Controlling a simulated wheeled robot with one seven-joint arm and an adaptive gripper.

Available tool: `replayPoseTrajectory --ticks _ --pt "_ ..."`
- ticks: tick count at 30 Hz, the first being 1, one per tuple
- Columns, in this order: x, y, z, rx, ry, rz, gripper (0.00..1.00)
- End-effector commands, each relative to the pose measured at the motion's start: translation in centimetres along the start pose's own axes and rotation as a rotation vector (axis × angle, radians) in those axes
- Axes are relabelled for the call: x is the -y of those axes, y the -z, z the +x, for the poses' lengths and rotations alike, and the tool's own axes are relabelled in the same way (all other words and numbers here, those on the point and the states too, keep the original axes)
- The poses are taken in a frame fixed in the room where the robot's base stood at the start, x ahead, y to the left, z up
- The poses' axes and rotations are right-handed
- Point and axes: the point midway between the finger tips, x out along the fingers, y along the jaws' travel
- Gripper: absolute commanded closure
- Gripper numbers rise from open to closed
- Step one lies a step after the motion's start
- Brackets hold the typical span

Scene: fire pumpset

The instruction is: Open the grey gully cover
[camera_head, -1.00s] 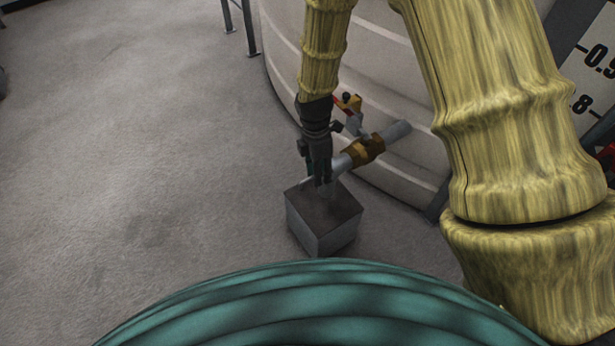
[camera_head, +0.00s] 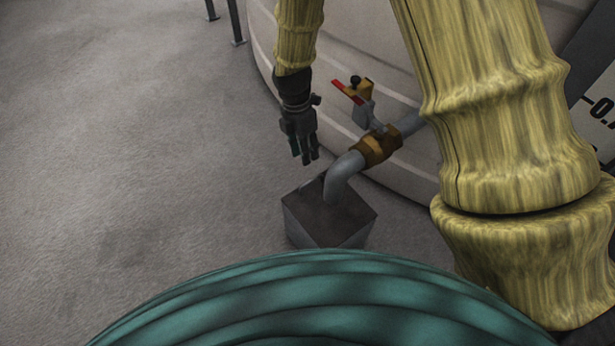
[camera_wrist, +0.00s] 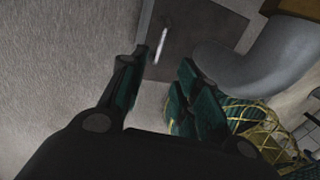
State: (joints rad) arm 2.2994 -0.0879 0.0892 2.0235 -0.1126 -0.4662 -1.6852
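The grey gully is a box on the floor, with a dark grey-brown cover (camera_head: 312,207) on top, lying flat. In the wrist view the cover (camera_wrist: 196,24) carries a thin bright strip, perhaps a handle, seen between my fingertips. A grey bent pipe (camera_head: 343,178) comes down onto or into the box top; where it ends is unclear. My gripper (camera_head: 306,160) hangs above the far left edge of the box, left of the pipe. In the wrist view its two dark fingers (camera_wrist: 163,64) are apart with nothing between them.
A brass fitting and a valve with a red handle (camera_head: 353,91) sit on the pipe close right of my gripper. A large pale tank (camera_head: 350,50) stands behind. Thin metal legs (camera_head: 236,22) stand at the back. The carpet-like floor (camera_head: 130,150) at left is clear.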

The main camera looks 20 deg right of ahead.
Motion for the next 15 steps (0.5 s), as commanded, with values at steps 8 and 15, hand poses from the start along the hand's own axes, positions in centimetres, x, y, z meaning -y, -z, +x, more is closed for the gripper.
replayPoseTrajectory --ticks 8,15 --pt "0.0 0.0 3.7 0.001 0.003 0.0 0.68" --pt "0.0 0.1 7.5 0.0 0.002 -0.001 0.68"
